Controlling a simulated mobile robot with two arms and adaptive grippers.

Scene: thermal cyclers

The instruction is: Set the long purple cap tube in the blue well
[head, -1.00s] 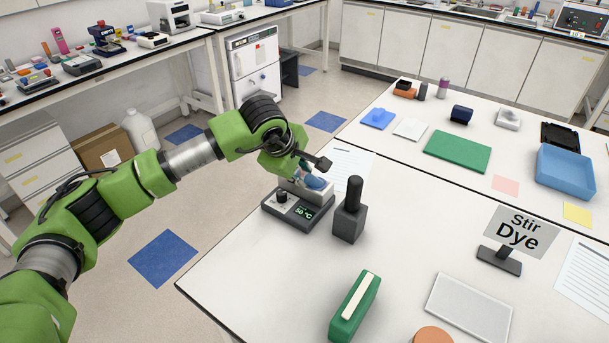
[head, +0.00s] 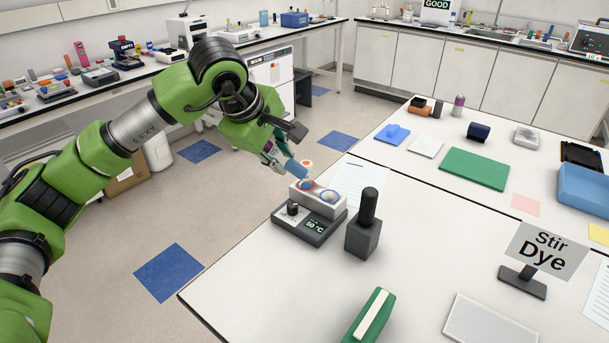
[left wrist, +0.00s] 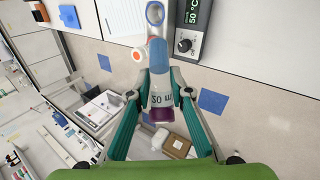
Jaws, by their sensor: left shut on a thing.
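My left gripper (head: 272,152) is at the back left of the heater block. It also shows in the left wrist view (left wrist: 160,98), shut on a tube. The tube (left wrist: 161,88) has a purple cap (left wrist: 161,116) on the gripper side, a label reading "20 m" and a blue body. In the head view the tube (head: 294,168) slants down to the right toward the block; I cannot tell whether its tip touches. My right gripper is not in view.
The heater (head: 310,227) reads 50 °C. A dark block with a handle (head: 364,230) stands close right of the heater. A "Stir Dye" sign (head: 545,250) stands farther right. The table between them is clear.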

